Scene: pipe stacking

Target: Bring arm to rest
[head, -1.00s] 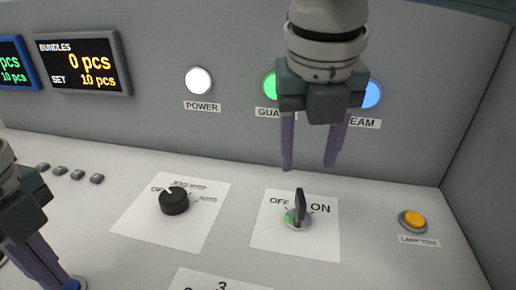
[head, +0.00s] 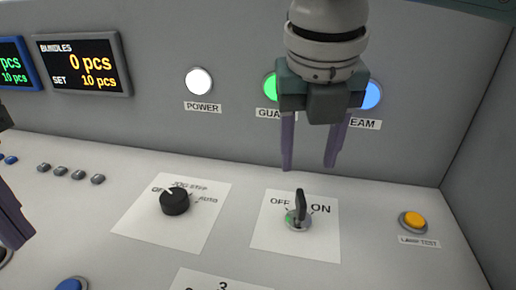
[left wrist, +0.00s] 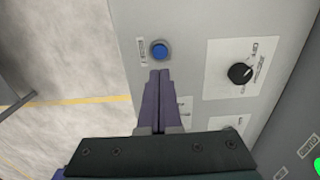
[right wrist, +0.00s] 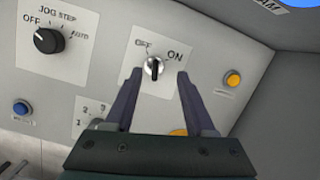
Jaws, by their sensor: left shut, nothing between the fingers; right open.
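My right gripper (head: 309,160) is open and empty above the OFF/ON key switch (head: 299,210), apart from it. In the right wrist view the key switch (right wrist: 153,68) shows between and beyond the spread fingers (right wrist: 160,88). My left gripper (head: 24,243) is at the left edge of the head view, mostly cut off. In the left wrist view its fingers (left wrist: 160,75) are together and empty, just below a blue button (left wrist: 159,50) in the picture. The blue button also shows at the bottom of the head view (head: 71,284).
A black rotary knob (head: 174,201) stands left of the key switch, and a yellow lamp test button (head: 412,221) to its right. Small grey buttons (head: 70,172) line the left side. The back panel carries a display (head: 83,64) and a lit white power lamp (head: 199,81).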

